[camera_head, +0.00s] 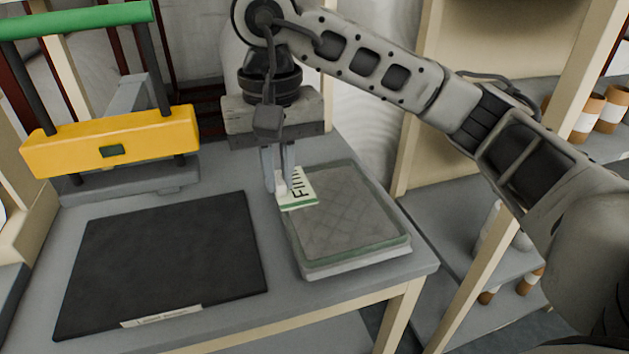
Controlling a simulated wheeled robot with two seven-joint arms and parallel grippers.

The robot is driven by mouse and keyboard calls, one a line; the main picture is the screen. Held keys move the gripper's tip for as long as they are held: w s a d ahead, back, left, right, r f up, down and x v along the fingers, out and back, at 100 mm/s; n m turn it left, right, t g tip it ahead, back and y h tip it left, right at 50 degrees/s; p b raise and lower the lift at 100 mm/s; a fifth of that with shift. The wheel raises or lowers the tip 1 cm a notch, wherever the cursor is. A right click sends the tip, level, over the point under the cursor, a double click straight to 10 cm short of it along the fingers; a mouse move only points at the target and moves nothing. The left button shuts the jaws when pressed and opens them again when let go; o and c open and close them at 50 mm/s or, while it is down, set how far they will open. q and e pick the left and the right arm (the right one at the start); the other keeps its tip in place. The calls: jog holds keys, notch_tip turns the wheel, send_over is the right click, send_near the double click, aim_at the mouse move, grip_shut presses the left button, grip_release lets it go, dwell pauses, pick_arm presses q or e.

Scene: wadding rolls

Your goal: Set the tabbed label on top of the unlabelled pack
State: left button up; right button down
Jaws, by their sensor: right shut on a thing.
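The label (303,190) is a small white card with dark lettering and a green band along its near edge. My right gripper (280,188) points down and is shut on the white tab at the label's left end. The label is over the far left part of a flat grey tray-like thing (350,262) with a green-edged rim and a quilted grey face. I cannot tell whether the label touches that face. No clearly separate wadding pack shows; the quilted face may be one. My left gripper is not in view.
A black mat (165,260) with a white strip on its near edge lies left on the grey table (225,325). A yellow-barred machine (110,142) with a green top bar stands behind it. Shelves with orange-and-white rolls (588,117) stand at the right, beyond a wooden post.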

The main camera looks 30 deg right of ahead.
jog(key=w+d+f, duration=0.4)
jog(key=d, duration=0.4)
jog(key=p, duration=0.1)
send_over(325, 203)
jog(key=f, duration=0.3)
jog(key=a+f, duration=0.1)
jog(key=shift+s+f, duration=0.25)
jog(key=shift+f, duration=0.1)
jog(key=shift+w+d+f, duration=0.1)
jog(key=shift+d+f, duration=0.1)
jog(key=f, duration=0.1)
jog(key=f+p, duration=0.1)
jog(key=f, duration=0.1)
jog(key=shift+w+d, duration=0.15)
jog(key=shift+d, duration=0.15)
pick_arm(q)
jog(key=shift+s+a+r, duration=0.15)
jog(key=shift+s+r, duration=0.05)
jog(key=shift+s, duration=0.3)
pick_arm(e)
jog(key=shift+f, duration=0.4)
jog(key=shift+f, duration=0.2)
jog(key=c, duration=1.5)
grip_release()
